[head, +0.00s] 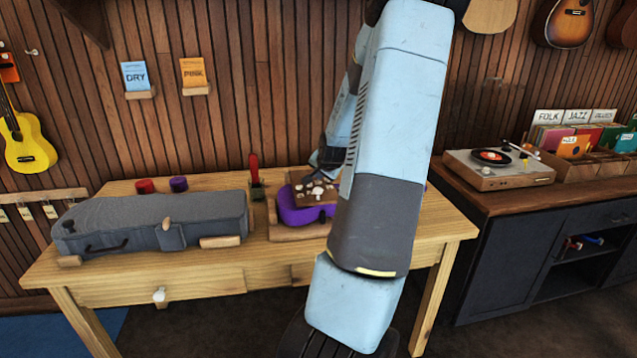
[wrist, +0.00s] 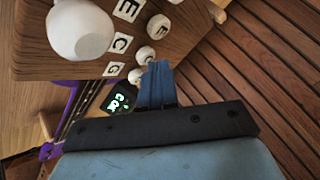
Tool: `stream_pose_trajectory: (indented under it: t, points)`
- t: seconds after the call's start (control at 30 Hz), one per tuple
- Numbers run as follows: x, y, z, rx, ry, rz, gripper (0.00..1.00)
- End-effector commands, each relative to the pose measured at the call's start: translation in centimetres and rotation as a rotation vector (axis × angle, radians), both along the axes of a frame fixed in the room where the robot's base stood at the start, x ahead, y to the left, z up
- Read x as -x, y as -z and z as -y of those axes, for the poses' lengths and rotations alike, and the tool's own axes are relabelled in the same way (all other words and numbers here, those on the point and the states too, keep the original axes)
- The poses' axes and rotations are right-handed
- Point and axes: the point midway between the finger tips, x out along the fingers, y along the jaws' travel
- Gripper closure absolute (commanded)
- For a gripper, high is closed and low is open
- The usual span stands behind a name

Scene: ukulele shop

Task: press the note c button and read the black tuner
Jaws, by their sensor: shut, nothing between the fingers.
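The wooden note board (head: 318,198) is on the table beside my arm. In the wrist view the board (wrist: 38,50) carries white tiles lettered E, C and G, with white round buttons beside them. The C button (wrist: 145,54) is beside the C tile (wrist: 121,43). My gripper (wrist: 156,64) is shut and empty, its blue fingertips right by the C button; I cannot tell whether they touch it. The black tuner (wrist: 119,102) has a lit green display with a sideways character, too small to read surely.
A purple ukulele (head: 292,212) lies beneath the board. A large white knob (wrist: 80,28) stands on the board. A grey case (head: 150,220) lies on the table's left, with red (head: 145,186) and purple (head: 178,184) cylinders behind. A record player (head: 497,165) is on the right.

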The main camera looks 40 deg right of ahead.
Motion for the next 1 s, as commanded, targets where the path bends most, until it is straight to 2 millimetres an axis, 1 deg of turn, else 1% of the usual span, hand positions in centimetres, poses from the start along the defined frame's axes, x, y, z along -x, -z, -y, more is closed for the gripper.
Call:
stream_pose_trajectory:
  t: [0.2,0.57,0.67,1.0]
  points:
    - [0.0,-1.0,0.0,0.001,0.001,0.0,1.0]
    - [0.0,-1.2,0.0,0.002,0.0,0.001,1.0]
    - [0.0,-1.8,0.1,0.003,0.0,0.002,1.0]
    - [0.0,-4.6,0.1,0.002,0.002,0.003,1.0]
